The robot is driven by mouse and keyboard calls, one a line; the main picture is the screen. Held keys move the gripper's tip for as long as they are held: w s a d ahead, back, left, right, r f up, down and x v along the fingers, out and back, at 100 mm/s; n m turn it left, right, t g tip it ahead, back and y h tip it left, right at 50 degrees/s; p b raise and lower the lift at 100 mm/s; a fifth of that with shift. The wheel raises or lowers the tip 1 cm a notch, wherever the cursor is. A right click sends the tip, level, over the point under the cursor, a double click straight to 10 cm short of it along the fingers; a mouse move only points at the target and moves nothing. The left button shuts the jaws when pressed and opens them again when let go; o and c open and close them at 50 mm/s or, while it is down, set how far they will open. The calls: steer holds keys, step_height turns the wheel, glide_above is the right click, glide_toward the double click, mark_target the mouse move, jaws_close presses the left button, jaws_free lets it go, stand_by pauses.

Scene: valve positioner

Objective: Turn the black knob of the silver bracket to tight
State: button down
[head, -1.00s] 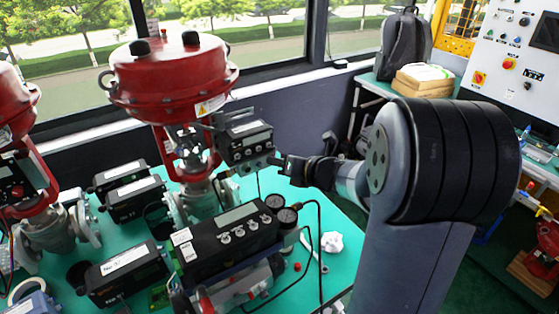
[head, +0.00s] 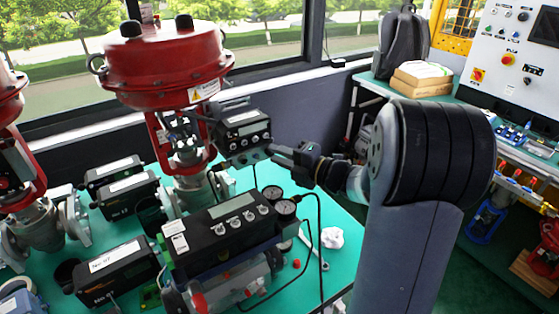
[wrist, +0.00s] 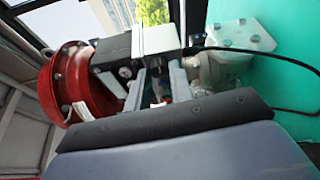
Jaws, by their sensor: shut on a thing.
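The silver bracket (head: 246,157) sits under a black positioner (head: 243,130) beside the red valve actuator (head: 165,68) in the head view. My gripper (head: 272,151) reaches from the right, its fingertips at the bracket's right end. The black knob is hidden at the fingertips and cannot be made out. In the wrist view, both grey fingers (wrist: 155,85) point up to a pale silver box face (wrist: 157,38), with the red actuator (wrist: 68,80) on the left. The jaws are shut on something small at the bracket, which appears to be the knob.
A larger black positioner (head: 228,228) with gauges stands on the green table (head: 340,262) below my gripper. A dark cable runs down beside it. A wrench (head: 312,249) and crumpled white paper (head: 332,237) lie on the table. Another red valve (head: 20,180) stands at the left.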

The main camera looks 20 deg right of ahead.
steer(key=shift+f+m+t+b, duration=0.25)
steer(key=shift+m+b, duration=0.35)
steer(key=shift+m, duration=0.4)
steer(key=shift+r+y, duration=0.1)
steer(key=shift+y, duration=0.2)
steer(key=c, duration=1.5)
jaws_free()
steer(key=shift+d, duration=0.1)
steer(key=b+v, duration=0.1)
steer(key=v, duration=0.9)
steer(key=shift+s+d, duration=0.2)
steer(key=shift+s, duration=0.15)
